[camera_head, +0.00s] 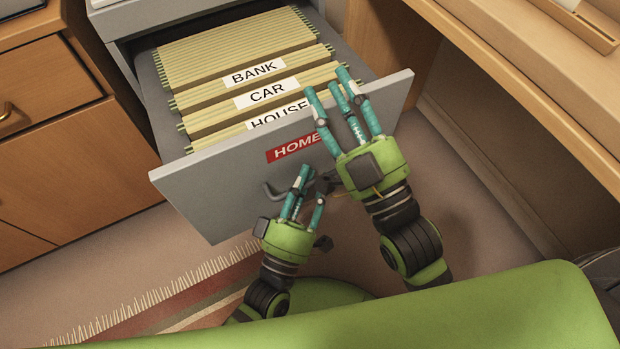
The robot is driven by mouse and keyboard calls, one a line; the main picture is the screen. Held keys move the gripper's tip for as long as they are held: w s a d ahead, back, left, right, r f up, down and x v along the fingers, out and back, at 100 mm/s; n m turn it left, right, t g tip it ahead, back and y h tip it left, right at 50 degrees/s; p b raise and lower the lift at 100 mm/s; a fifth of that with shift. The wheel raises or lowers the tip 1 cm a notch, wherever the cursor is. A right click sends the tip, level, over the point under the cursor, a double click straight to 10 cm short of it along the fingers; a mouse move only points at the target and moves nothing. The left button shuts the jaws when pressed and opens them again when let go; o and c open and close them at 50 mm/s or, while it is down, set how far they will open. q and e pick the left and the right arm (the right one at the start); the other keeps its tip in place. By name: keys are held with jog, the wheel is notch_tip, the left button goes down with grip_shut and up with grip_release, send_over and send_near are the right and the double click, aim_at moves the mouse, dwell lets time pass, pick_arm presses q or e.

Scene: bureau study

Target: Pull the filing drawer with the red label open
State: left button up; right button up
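The grey filing drawer (215,195) with the red label (294,147) reading HOME stands pulled out of its cabinet. Its dark handle (274,191) is on the front below the label. My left gripper (311,176) is at the handle, its fingers covering the handle's right part; whether they close around it is hidden. My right gripper (329,82) is higher up, its fingers apart and reaching across the top edge of the drawer front, covering the label's right end. I see nothing held in it.
Cream folders (235,50) fill the drawer, with tabs BANK, CAR and HOUSE. A wooden cabinet (70,150) stands at the left and a wooden desk (540,90) at the right. A fringed rug (185,300) lies on the floor below the drawer.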

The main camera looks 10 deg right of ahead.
pick_arm(q)
jog(key=v, duration=1.2)
